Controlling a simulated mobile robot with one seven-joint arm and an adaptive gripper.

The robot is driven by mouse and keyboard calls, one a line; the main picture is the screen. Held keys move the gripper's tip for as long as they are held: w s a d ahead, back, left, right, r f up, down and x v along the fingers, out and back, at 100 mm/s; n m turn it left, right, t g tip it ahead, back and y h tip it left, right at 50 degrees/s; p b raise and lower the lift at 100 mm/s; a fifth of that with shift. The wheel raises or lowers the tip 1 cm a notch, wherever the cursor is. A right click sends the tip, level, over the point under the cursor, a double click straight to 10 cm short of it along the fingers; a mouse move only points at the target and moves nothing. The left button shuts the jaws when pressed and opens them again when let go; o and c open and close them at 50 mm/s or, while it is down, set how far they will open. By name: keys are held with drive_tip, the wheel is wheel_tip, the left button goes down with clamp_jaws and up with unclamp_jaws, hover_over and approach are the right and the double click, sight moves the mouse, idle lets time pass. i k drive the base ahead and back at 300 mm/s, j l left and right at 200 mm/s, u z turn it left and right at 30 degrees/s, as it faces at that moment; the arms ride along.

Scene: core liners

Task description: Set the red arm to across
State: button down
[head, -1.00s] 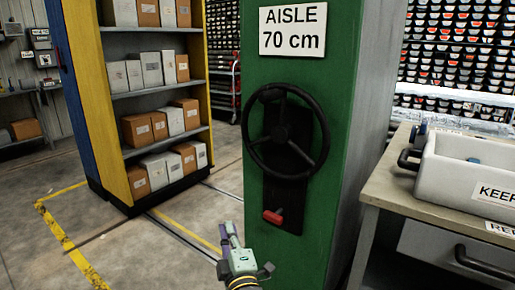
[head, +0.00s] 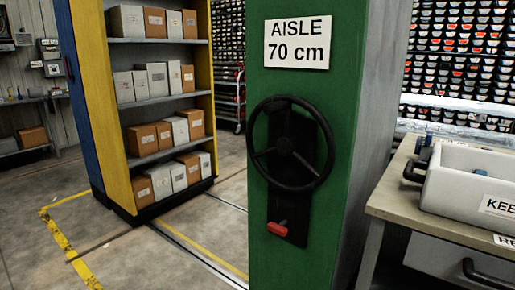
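The red arm (head: 277,228) is a short red handle low on a black plate (head: 291,205) on the green end panel (head: 338,110). It slants slightly down to the right, and its full direction is hard to tell at this size. A black handwheel (head: 290,144) with spokes sits above it on the same plate. My gripper is not in view, and nothing touches the red arm.
A sign (head: 298,41) reads "AISLE 70 cm". At right, a workbench (head: 400,200) carries a white bin (head: 468,170). At left stands a yellow-edged shelf (head: 155,98) with boxes. Open floor with yellow lines (head: 68,245) and rails lies between.

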sight(69, 76)
drive_tip(key=i+j+u, duration=0.85)
drive_tip(key=i+u, duration=0.55)
drive_tip(key=i, duration=2.85)
drive_tip(key=i+j+z, duration=0.15)
drive_tip(key=i+z, duration=0.3)
drive_tip(key=i, duration=0.15)
drive_tip(key=i+j+z, duration=0.45)
drive_tip(key=i, duration=0.15)
drive_tip(key=i+j+z, duration=0.45)
drive_tip(key=i+j, duration=0.1)
